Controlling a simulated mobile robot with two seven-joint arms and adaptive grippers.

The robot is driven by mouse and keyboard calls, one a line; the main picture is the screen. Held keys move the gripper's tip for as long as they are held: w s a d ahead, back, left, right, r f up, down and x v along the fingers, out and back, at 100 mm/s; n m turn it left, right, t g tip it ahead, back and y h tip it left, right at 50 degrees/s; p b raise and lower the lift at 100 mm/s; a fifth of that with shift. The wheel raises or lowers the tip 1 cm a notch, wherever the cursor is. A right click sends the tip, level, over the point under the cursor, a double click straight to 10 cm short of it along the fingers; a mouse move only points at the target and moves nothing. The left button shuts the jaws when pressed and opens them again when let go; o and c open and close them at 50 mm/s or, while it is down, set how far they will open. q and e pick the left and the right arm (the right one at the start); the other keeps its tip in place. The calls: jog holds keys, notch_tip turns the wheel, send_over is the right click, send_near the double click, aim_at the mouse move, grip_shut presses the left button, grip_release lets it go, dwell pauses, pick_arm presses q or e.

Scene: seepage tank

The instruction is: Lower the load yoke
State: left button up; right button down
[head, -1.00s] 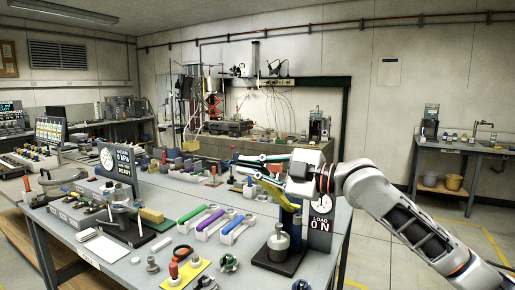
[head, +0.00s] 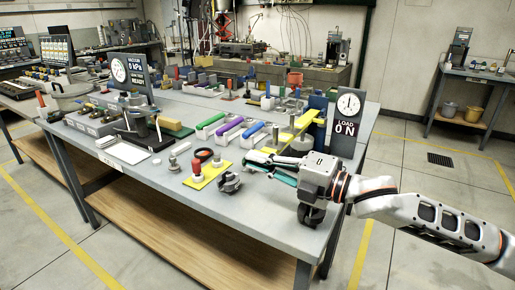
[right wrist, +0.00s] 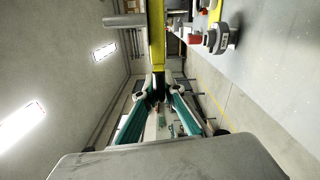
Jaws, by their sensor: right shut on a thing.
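The load yoke looks to be the long yellow bar (head: 297,130) beside the blue post (head: 318,108) at the right end of the bench. The load gauge (head: 347,116) next to it reads "LOAD 0 N". My right gripper (head: 253,158) reaches in from the right, its fingers pointing left over the bench at the bar's near end. In the right wrist view the yellow bar (right wrist: 157,40) runs down to the meeting fingertips (right wrist: 158,92), and the gripper is shut on it. The exact contact is partly hidden. My left gripper is not in view.
A yellow plate (head: 207,175) with a red-knobbed part and a black clamp-like part (head: 229,183) lie left of my gripper. A tray of coloured handles (head: 230,125) sits behind. The bench's front strip is mostly clear.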

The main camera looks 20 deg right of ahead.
jog(key=shift+f, duration=0.4)
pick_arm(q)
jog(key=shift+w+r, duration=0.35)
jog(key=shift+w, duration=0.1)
pick_arm(e)
jog(key=c, duration=2.2)
grip_release()
jog(key=shift+o, duration=0.3)
jog(key=shift+s+d, duration=0.3)
jog(key=shift+d, duration=0.05)
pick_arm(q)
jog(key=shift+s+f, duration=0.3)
pick_arm(e)
jog(key=v, duration=1.1)
